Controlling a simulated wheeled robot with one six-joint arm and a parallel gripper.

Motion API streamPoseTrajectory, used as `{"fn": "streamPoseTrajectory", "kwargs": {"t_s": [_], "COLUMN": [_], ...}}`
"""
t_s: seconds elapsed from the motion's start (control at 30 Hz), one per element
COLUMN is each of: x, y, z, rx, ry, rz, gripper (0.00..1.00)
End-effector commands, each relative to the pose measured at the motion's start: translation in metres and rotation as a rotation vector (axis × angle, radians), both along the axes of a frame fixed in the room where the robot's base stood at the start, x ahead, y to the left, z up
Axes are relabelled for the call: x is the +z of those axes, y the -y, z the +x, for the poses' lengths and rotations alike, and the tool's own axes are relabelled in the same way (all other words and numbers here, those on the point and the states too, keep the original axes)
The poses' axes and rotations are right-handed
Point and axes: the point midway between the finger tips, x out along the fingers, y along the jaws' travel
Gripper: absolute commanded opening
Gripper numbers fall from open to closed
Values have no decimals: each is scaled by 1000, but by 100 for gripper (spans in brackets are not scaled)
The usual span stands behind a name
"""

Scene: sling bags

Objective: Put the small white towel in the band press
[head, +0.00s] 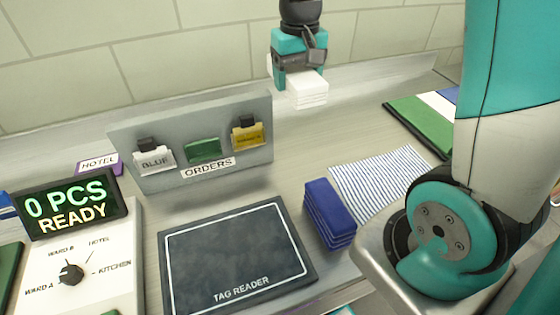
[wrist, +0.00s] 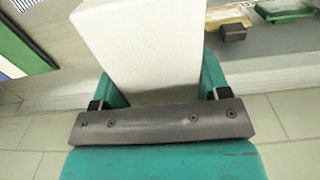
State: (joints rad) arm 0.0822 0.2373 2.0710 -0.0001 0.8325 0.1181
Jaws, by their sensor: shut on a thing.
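The small white towel (head: 306,92) is a folded stack held by my gripper (head: 302,80), above the far side of the table in the head view. In the wrist view the towel (wrist: 145,45) sits between the teal fingers of my gripper (wrist: 152,98) and reaches out past them. The jaws are shut on it. I cannot make out the band press for certain in either view. A display (head: 70,205) reading "0 PCS READY" stands at the left, with a dial panel (head: 75,268) in front of it.
A tag reader pad (head: 236,255), a folded blue towel (head: 328,213) and a striped cloth (head: 380,180) lie on the table. Green, white and blue strips (head: 425,120) lie at the far right.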

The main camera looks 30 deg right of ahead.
Motion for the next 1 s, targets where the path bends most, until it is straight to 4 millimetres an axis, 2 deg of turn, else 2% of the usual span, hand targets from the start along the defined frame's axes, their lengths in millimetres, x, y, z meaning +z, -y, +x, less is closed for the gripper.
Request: {"fn": "streamPoseTrajectory", "kwargs": {"t_s": [0.1,0.6,0.73,1.0], "x": [-34,-175,-200,-227], "y": [-1,-1,0,0], "z": [-1,-2,-1,-1], "rx": [1,1,0,0], "ry": [-10,-8,-6,-5], "rz": [1,1,0,0], "gripper": [43,43,43,43]}}
